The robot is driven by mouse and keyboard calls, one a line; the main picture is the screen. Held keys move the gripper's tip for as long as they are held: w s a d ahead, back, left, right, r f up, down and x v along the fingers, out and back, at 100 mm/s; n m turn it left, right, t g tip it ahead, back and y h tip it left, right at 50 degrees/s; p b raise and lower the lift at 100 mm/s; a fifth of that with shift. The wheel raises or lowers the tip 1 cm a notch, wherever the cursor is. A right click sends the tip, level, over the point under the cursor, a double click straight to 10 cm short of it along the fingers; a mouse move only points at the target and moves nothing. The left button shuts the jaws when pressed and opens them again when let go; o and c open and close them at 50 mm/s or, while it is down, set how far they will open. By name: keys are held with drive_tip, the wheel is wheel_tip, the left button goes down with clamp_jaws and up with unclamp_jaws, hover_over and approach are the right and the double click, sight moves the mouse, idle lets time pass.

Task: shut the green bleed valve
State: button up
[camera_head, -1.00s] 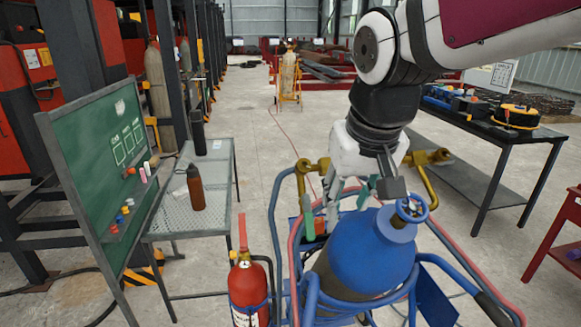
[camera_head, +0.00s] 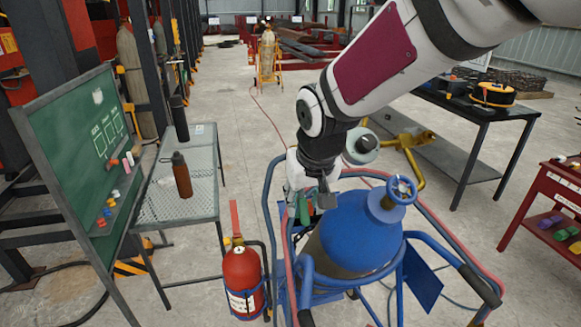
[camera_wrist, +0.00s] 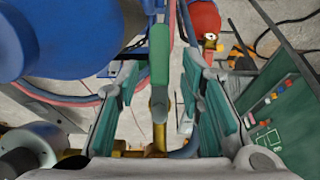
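The green bleed valve shows in the wrist view as a green lever (camera_wrist: 159,58) on a brass pipe (camera_wrist: 159,105). My gripper (camera_wrist: 162,80) is open, with one teal-padded finger on each side of the lever's line. Neither finger visibly touches the lever; its depth relative to the fingertips is hard to tell. In the head view my gripper (camera_head: 308,203) points down just left of the blue gas cylinder (camera_head: 358,236). The lever cannot be clearly told apart from the finger pads there.
The cylinder, topped by a blue handwheel (camera_head: 401,189), stands in a blue tubular cart (camera_head: 392,297) with a red hose around it. A red fire extinguisher (camera_head: 243,281) is close at the left. A mesh table (camera_head: 205,200) and chalkboard (camera_head: 75,140) stand further left.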

drive_tip(key=shift+x, duration=1.05)
clamp_jaws()
